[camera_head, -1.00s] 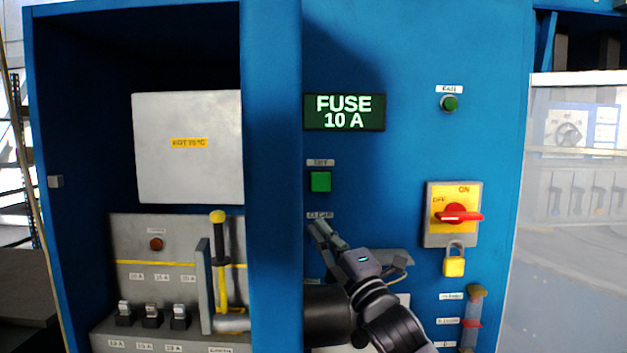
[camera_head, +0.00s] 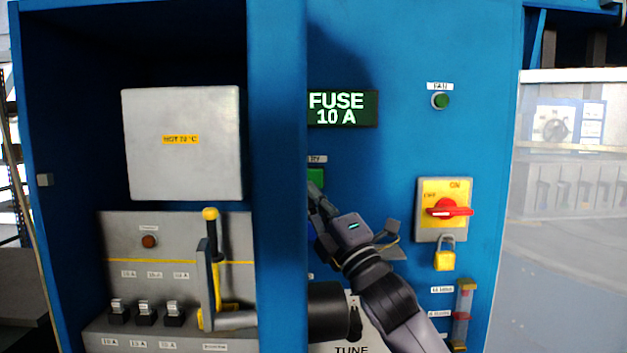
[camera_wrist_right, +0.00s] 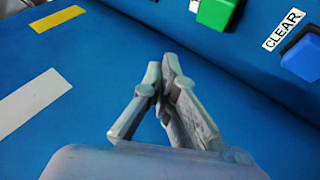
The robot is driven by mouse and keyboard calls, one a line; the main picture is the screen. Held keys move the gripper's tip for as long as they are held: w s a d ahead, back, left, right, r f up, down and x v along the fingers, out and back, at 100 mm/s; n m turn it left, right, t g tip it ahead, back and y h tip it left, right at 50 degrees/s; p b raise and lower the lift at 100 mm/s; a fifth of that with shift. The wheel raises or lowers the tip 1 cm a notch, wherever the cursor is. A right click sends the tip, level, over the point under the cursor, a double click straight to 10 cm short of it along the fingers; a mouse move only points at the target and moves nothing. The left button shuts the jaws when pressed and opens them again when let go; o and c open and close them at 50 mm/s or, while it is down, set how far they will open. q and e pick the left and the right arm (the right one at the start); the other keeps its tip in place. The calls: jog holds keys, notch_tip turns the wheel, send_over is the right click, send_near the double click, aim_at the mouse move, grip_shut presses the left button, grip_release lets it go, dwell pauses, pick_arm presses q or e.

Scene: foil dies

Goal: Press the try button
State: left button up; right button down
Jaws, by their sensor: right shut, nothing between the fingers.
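The green try button (camera_head: 315,177) sits on the blue panel below the display, under a small label that is partly cut off by the blue post. In the right wrist view a green button (camera_wrist_right: 216,12) shows at the top edge, ahead of the fingertips. My right gripper (camera_head: 314,192) is shut and empty, its fingertips just below the try button in the head view. In the wrist view the right gripper (camera_wrist_right: 163,72) points toward the panel, apart from the green button. Whether it touches the button in the head view I cannot tell. My left gripper is not in view.
The display (camera_head: 342,109) reads FUSE 10 A. A blue button (camera_wrist_right: 302,53) labelled CLEAR is right of the green one. A red rotary switch (camera_head: 448,209) with a yellow padlock (camera_head: 444,258) is at right. The blue post (camera_head: 278,130) stands left of my gripper.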

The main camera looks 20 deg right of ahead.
aim_at(314, 178)
jog(key=w+d, duration=0.2)
jog(key=w, duration=0.4)
jog(key=shift+w+p, duration=0.35)
jog(key=shift+p, duration=0.05)
dwell(1.1)
jog(key=shift+w, duration=0.4)
jog(key=shift+w+d, duration=0.2)
jog(key=shift+w, duration=0.25)
dwell(0.6)
jog(key=shift+s, duration=0.1)
dwell(0.3)
jog(key=shift+s+a, duration=0.2)
jog(key=shift+s, duration=0.55)
